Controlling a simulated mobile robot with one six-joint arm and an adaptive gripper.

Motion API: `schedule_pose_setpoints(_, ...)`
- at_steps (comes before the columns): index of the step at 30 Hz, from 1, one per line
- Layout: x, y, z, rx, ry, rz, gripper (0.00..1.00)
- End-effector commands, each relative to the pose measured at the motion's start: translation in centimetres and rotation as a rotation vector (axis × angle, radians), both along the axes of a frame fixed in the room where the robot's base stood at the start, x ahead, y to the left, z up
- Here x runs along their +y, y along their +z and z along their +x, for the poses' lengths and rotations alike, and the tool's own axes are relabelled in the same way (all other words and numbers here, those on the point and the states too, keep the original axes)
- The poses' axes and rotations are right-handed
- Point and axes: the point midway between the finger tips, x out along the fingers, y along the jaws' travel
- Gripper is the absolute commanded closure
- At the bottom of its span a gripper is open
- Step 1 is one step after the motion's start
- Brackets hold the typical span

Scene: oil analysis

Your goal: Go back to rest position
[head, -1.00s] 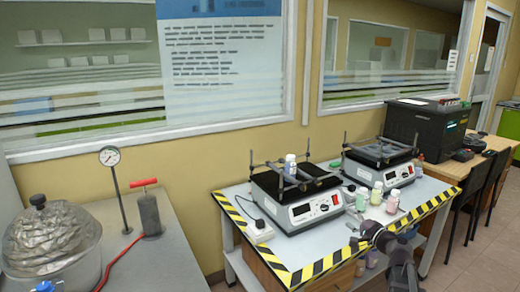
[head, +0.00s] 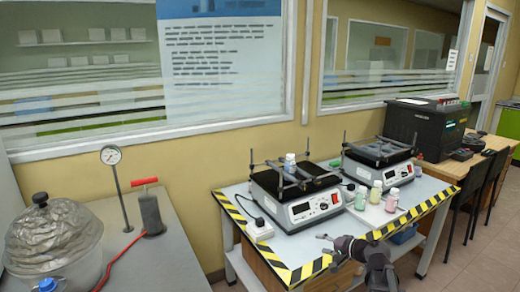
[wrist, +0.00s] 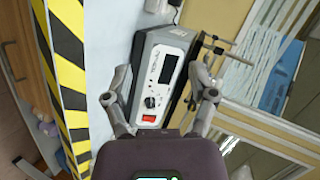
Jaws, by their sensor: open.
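My gripper (head: 328,244) is at the front of the striped table in the head view, with its fingers pointing left. It is open and empty. In the wrist view my gripper (wrist: 165,112) shows its two fingers spread apart, with a shaker's control panel (wrist: 155,80) in view beyond them. Nothing is held between the fingers.
The table (head: 284,257) with yellow and black edging holds two shakers (head: 312,208) and several small bottles (head: 376,192). One bottle (head: 290,163) stands on the left shaker.

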Motion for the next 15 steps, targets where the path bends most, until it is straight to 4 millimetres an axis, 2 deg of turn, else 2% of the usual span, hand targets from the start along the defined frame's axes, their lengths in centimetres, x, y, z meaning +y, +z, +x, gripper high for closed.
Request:
schedule_pose_setpoints(1, 1.3, -1.0, -1.1, 0.027, 0.040, -0.053, 0.26)
schedule_pose_setpoints(6, 4.0, -4.3, -4.3, 0.129, 0.167, -0.244, 0.26)
schedule_pose_setpoints(10, 5.2, -6.6, -6.9, 0.210, 0.255, -0.393, 0.26)
schedule_pose_setpoints(15, 5.9, -9.1, -10.4, 0.320, 0.357, -0.588, 0.26)
